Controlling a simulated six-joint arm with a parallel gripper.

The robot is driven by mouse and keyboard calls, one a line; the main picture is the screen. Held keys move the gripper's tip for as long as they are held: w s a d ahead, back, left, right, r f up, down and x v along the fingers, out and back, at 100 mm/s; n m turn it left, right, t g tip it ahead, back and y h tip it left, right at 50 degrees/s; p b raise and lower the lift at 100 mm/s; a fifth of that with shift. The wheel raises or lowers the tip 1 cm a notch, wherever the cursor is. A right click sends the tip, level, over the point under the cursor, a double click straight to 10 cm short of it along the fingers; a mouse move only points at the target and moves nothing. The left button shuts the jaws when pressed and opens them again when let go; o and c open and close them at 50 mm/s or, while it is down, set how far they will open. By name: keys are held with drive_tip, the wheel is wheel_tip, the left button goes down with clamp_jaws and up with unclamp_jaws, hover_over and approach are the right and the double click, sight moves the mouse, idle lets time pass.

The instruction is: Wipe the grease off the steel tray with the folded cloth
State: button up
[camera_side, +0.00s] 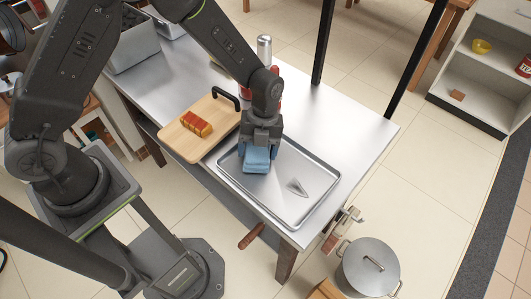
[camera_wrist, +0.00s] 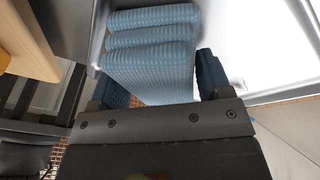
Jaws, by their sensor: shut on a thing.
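The folded cloth (camera_side: 257,158) is light blue and textured, stacked in several layers. My gripper (camera_side: 259,143) is shut on it over the left part of the steel tray (camera_side: 318,205). In the wrist view the cloth (camera_wrist: 150,52) fills the space between the two dark fingers of my gripper (camera_wrist: 155,85). The cloth is at or just above the tray floor; I cannot tell whether it touches. A grey triangular piece (camera_side: 297,188) lies on the tray to the right of the cloth. No grease patch is clearly visible; the gripper and cloth hide part of the tray.
A wooden board (camera_side: 190,140) with reddish-brown food (camera_side: 195,124) lies left of the tray, close to its edge. A shiny canister (camera_side: 264,48) and red-topped containers stand behind my gripper. A lidded pot (camera_side: 368,267) stands beyond the table's front corner. The tabletop (camera_side: 345,120) right of the tray is clear.

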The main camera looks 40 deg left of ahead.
sight(296, 191)
drive_tip(key=shift+d, duration=6.55)
drive_tip(key=shift+d+r, duration=0.15)
wheel_tip(296, 191, up, 8)
drive_tip(key=shift+f, duration=0.15)
